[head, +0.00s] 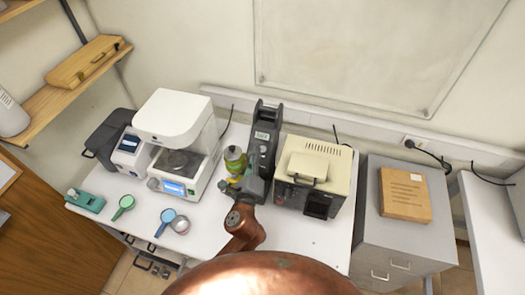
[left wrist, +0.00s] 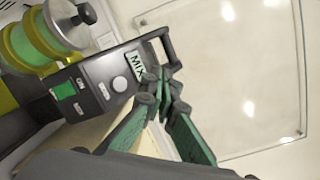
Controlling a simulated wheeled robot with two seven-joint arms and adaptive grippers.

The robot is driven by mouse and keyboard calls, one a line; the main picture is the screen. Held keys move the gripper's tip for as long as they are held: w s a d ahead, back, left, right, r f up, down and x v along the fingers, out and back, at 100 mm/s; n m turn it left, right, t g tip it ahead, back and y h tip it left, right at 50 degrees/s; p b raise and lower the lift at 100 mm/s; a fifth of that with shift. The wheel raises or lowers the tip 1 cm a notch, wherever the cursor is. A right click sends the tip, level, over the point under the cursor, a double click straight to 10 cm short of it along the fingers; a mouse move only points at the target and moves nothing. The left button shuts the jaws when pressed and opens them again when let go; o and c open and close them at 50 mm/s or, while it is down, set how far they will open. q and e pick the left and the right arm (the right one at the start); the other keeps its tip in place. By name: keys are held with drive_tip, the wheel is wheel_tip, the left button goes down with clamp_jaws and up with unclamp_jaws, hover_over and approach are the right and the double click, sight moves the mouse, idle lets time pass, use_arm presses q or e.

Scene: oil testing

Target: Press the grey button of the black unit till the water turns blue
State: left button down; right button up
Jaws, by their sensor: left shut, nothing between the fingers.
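The black unit (head: 263,135) stands upright on the white table at the back. In the left wrist view its dark face (left wrist: 95,80) shows a "MIX" label, a lit green switch and a round light-grey button (left wrist: 119,84). A clear vessel with green liquid (left wrist: 38,45) sits in a yellow-green holder beside it; the vessel (head: 235,158) also shows in the head view. My left gripper (left wrist: 160,97) is shut and empty, its fingertips to the right of the button in the wrist view. In the head view my left gripper (head: 250,187) hides the unit's lower front. My right gripper is not in view.
A white machine with a screen (head: 175,140) stands to the left and a beige box device (head: 312,178) close on the right. Handheld green and blue tools (head: 123,205) lie at the table's front left. A grey cabinet (head: 380,230) bears a cardboard box (head: 404,193).

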sight(263, 149)
use_arm(q)
drive_tip(key=w+d+f+b, duration=0.1)
drive_tip(key=w+f+b, duration=0.4)
drive_tip(key=shift+d+f+b, duration=0.3)
idle(1.3)
drive_tip(key=shift+w+f, duration=0.3)
drive_tip(key=shift+f, duration=0.05)
